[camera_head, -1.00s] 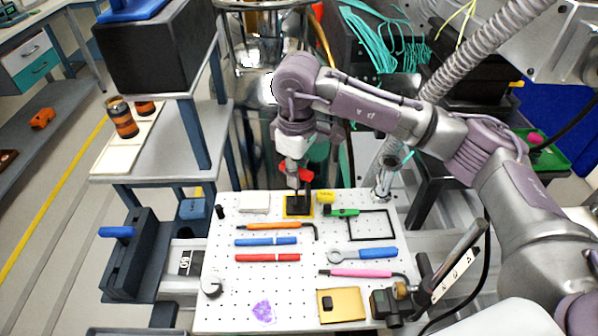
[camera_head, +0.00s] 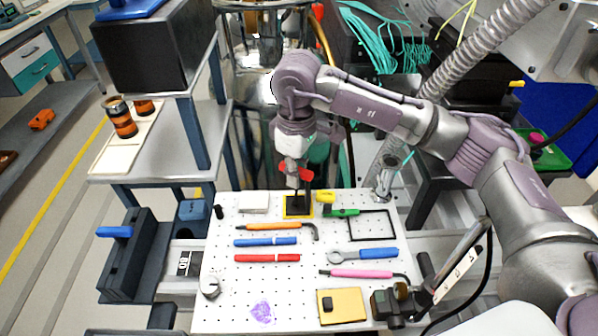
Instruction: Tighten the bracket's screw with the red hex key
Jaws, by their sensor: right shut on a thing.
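My right gripper (camera_head: 297,180) points down over the back middle of the white pegboard. It is shut on the red hex key (camera_head: 306,175), whose red handle shows beside the fingers. The key's thin shaft runs down to the black bracket (camera_head: 297,204), which sits on a yellow-edged plate (camera_head: 287,213) at the board's back edge. The screw is too small to make out, and I cannot tell whether the key's tip is seated in it. My left gripper is not in view.
On the pegboard (camera_head: 225,320) lie an orange hex key (camera_head: 268,227), blue (camera_head: 265,242) and red (camera_head: 267,258) tools, a ring wrench (camera_head: 375,254), a pink hex key (camera_head: 360,273) and a green tool (camera_head: 343,213). A yellow block (camera_head: 325,197) stands close right of the bracket.

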